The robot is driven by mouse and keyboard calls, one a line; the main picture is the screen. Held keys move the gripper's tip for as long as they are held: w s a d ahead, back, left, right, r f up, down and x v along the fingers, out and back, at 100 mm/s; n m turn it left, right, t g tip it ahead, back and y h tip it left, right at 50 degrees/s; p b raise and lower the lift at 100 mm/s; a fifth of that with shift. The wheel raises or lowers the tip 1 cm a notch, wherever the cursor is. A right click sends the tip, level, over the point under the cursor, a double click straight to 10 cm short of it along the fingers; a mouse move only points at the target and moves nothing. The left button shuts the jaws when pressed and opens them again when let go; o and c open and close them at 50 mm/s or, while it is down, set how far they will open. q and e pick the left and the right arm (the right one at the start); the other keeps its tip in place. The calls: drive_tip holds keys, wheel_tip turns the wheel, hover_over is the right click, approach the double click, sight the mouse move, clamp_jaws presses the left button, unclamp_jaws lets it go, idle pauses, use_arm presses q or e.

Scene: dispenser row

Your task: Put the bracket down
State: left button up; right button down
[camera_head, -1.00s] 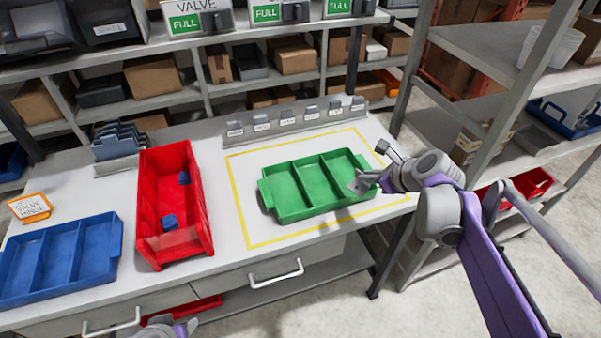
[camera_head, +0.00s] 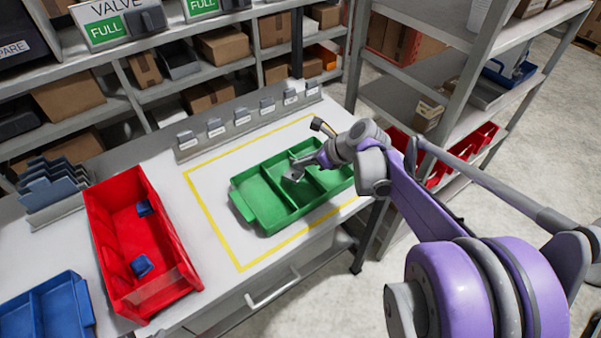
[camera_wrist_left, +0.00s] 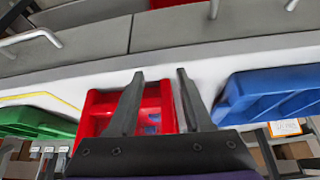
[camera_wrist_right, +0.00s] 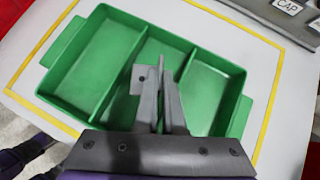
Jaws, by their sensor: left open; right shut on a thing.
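The bracket (camera_wrist_right: 146,82) is a small grey piece with a hole. My right gripper (camera_head: 303,164) is shut on it, and the bracket also shows in the head view (camera_head: 292,175). They are over the middle part of the green three-compartment tray (camera_head: 243,208); I cannot tell how high above its floor the bracket is. The tray also fills much of the right wrist view (camera_wrist_right: 70,102). The fingers hide part of the bracket. My left gripper (camera_wrist_left: 158,76) is open and empty, with the red bin beyond its fingers, and is out of the head view.
A yellow outline (camera_head: 214,229) surrounds the tray on the white bench. The red bin (camera_head: 118,250) holds two blue parts. A blue tray (camera_head: 48,312) is at the lower left. A labelled grey rail (camera_head: 250,120) runs behind the tray. A shelf rack (camera_head: 400,92) stands at right.

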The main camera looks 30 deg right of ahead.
sight(302, 172)
drive_tip(key=shift+f, duration=2.15)
drive_tip(key=shift+w+f, duration=0.1)
drive_tip(key=c, duration=1.3)
unclamp_jaws()
